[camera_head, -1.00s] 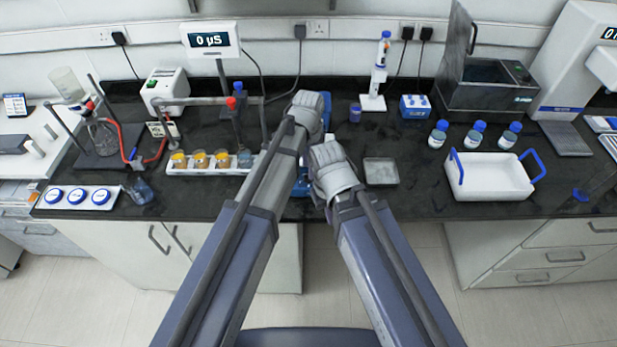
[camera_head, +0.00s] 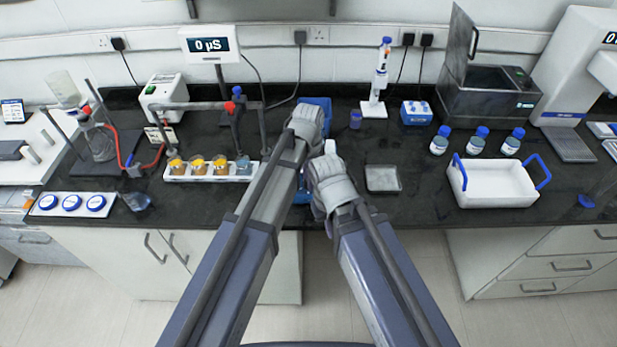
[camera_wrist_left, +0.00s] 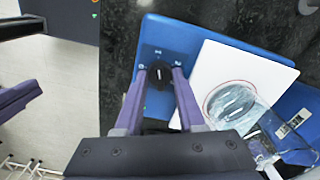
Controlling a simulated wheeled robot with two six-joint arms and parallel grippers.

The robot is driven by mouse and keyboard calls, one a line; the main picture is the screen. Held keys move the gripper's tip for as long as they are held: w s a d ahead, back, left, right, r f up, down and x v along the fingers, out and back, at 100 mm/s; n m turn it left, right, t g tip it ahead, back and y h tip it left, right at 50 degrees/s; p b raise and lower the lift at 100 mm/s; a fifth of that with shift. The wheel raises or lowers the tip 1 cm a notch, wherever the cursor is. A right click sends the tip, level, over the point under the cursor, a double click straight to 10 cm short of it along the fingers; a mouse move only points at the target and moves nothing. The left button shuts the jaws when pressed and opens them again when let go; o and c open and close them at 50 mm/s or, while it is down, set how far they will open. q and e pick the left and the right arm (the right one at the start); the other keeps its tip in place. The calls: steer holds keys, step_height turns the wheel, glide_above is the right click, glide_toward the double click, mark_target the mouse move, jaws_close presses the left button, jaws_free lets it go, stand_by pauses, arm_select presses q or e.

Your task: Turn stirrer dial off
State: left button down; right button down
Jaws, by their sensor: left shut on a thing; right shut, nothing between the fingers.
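The stirrer (camera_head: 318,102) is mostly hidden behind my arms in the head view; blue parts show around them. In the left wrist view it has a blue body (camera_wrist_left: 167,38) and a white square top plate (camera_wrist_left: 215,65). Its black dial (camera_wrist_left: 159,76), with a white pointer mark, sits between the fingers of my left gripper (camera_wrist_left: 159,72), which is shut on it. A clear glass beaker (camera_wrist_left: 262,143) is over the plate's edge area. In the head view my left gripper's fingers are hidden below its wrist. My right gripper (camera_head: 330,148) is shut and empty beside it.
A shallow grey tray (camera_head: 383,178) lies right of my right gripper. A rack of small beakers (camera_head: 210,178) stands to the left. A white tub with blue handles (camera_head: 497,188) and several blue-capped bottles (camera_head: 475,142) stand at the right.

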stand_by(0.4)
arm_select(q)
steer(key=n, duration=0.7)
steer(key=shift+n, duration=0.3)
steer(key=n, duration=0.6)
steer(key=shift+n, duration=0.3)
steer(key=c, duration=0.8)
jaws_free()
steer(key=shift+r, duration=0.1)
